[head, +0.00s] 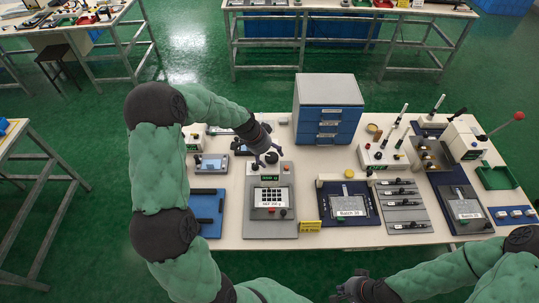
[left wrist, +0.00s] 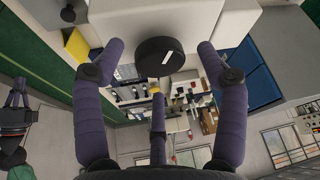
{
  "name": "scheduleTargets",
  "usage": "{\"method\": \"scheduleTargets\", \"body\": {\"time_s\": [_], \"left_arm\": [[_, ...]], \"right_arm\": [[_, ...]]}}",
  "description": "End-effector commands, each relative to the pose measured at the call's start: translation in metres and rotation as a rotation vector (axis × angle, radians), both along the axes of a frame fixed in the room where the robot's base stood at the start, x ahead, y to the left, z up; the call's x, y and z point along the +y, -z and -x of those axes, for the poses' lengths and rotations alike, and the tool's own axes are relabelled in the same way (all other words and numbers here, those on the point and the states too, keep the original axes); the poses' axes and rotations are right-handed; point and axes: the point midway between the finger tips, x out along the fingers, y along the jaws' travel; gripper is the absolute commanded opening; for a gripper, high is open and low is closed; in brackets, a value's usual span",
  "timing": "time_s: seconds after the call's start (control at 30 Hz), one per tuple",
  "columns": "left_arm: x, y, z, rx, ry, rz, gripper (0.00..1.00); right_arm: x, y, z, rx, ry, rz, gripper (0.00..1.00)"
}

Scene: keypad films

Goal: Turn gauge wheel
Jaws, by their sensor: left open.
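The black round wheel (left wrist: 160,58) with a white mark sits on a pale housing in the left wrist view. My left gripper (left wrist: 160,75) is open, with purple fingers on the left and right of the wheel and gaps to it; another finger is below. In the head view my left gripper (head: 265,156) hangs over the back of a grey device (head: 285,180) with a green display and a keypad panel, and hides part of what is under it. My right gripper (head: 350,287) is low in the head view, off the table's front edge, its fingers unclear.
A blue drawer cabinet (head: 327,127) stands behind and right of the device. A blue folder (head: 205,208) lies left of it, and a dark-framed plate (head: 349,207) lies right. A yellow tag (head: 310,226) is in front. More panels and tools fill the table's right side.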

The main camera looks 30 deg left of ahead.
Motion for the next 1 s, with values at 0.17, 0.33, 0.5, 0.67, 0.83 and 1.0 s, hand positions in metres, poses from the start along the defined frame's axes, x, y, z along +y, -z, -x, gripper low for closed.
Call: {"method": "scheduleTargets", "body": {"time_s": [0.17,0.33,0.5,0.67,0.83,1.0], "left_arm": [[-0.0021,0.0079,-0.0025,0.001,0.0,0.001,0.73],[-0.0021,0.0081,-0.0026,0.0,0.0,0.0,0.73],[-0.002,0.0081,-0.0025,0.0,0.0,0.0,0.48],[-0.0021,0.008,-0.0026,0.0,0.0,0.0,0.17],[-0.0021,0.0077,-0.0028,0.0,-0.004,-0.001,0.17],[-0.0025,0.0073,-0.0028,-0.001,-0.03,0.0,0.17]], "right_arm": [[0.0,0.0,-0.0001,0.0,0.0,0.0,0.0],[0.0,0.0,-0.0001,0.0,0.0,0.0,0.0],[0.0,0.0,-0.0002,0.0,0.0,0.0,0.0],[0.0,0.0,-0.0001,0.0,0.0,0.0,0.0],[0.0,-0.0002,-0.0002,0.0,0.0,0.0,0.0],[-0.0001,-0.0013,-0.0001,0.0,0.0,0.0,0.0]]}}
